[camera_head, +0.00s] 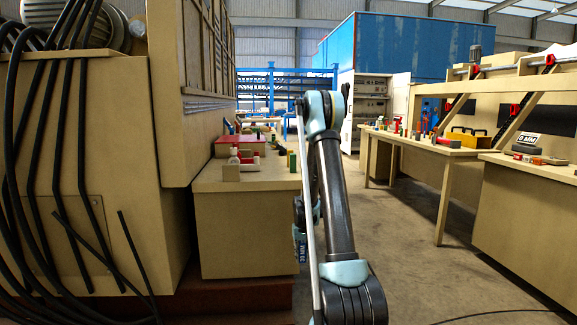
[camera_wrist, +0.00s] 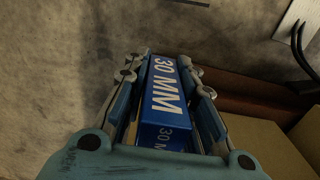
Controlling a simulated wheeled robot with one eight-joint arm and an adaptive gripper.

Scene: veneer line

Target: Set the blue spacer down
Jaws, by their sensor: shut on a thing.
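The blue spacer (camera_wrist: 164,92) is a long block with white "30 MM" lettering. My gripper (camera_wrist: 162,68) is shut on it, with one finger along each long side in the wrist view. In the head view the spacer (camera_head: 301,248) shows as a small blue, lettered patch left of my arm, low beside the near bench. My gripper is mostly hidden there behind my arm. Bare concrete floor lies behind the spacer in the wrist view, and no surface visibly touches it.
A beige bench (camera_head: 246,185) at the left holds small bottles, blocks and a red case (camera_head: 240,146). A longer bench (camera_head: 430,148) at the right carries small parts and a yellow bin (camera_head: 467,138). A beige machine with black cables (camera_head: 85,170) fills the left. Open floor (camera_head: 420,250) lies right of my arm.

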